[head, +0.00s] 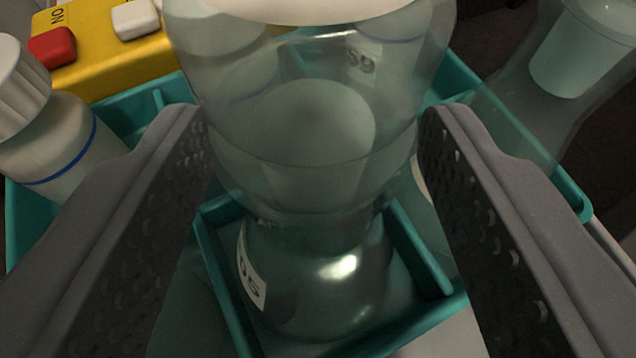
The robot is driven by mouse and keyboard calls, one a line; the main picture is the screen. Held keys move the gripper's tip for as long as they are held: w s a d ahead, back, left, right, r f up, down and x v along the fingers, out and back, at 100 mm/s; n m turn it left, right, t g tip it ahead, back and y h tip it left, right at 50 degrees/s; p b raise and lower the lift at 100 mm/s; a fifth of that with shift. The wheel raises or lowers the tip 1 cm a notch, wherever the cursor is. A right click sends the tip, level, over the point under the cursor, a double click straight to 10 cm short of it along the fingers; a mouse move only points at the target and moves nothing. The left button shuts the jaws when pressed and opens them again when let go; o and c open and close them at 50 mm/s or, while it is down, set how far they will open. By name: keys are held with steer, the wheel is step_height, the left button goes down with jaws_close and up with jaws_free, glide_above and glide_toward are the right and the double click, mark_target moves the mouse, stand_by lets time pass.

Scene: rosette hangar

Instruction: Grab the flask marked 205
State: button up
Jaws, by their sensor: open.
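A clear glass flask (315,290) stands in a compartment of a teal tray (215,210). It has a wide upper part, a narrow waist and a rounded lower part. A white label (250,275) low on its left side shows "05"; any digit before that cannot be read. My gripper (313,118) is open, with one grey finger on each side of the flask's upper part. The fingers look close to the glass, but I cannot tell whether they touch it. The flask's top is cut off by the upper edge of the picture.
A white bottle (60,145) with a ribbed cap and blue line stands at left. Another clear vessel (520,110) with a pale insert is at right. A label "59" (361,62) shows through the glass. A yellow box (95,55) with red and white buttons lies behind.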

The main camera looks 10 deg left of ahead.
steer(key=shift+w, duration=0.15)
jaws_close()
